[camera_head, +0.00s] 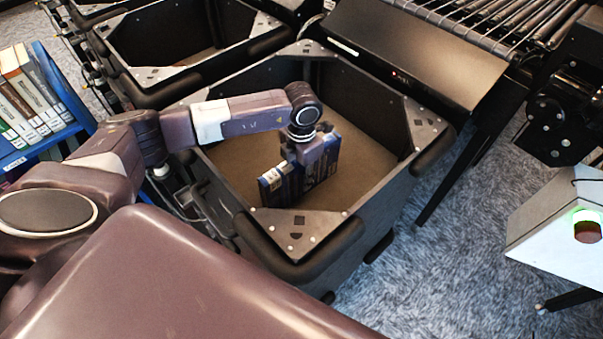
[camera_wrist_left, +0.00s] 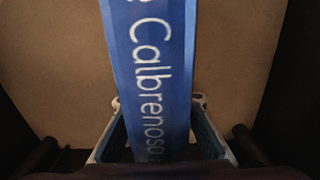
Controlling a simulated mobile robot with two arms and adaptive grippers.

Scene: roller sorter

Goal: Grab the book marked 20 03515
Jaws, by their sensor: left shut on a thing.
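A blue book (camera_head: 322,166) with a pale label at its left end is inside the black bin (camera_head: 385,190). My left gripper (camera_head: 306,160) reaches down into the bin and is shut on the book. In the left wrist view the blue spine (camera_wrist_left: 160,70) with white letters "Calbrenoso" runs between the two fingers of my left gripper (camera_wrist_left: 160,135). The marking 20 03515 cannot be read in either view. The bin's tan floor shows around the book. My right gripper is not in view.
A second black bin (camera_head: 130,55) stands behind to the left. A blue shelf (camera_head: 70,105) with several books is at the far left. A roller conveyor (camera_head: 490,30) and dark chute (camera_head: 420,55) are behind the bin. A grey box with a green-ringed button (camera_head: 586,228) is at right.

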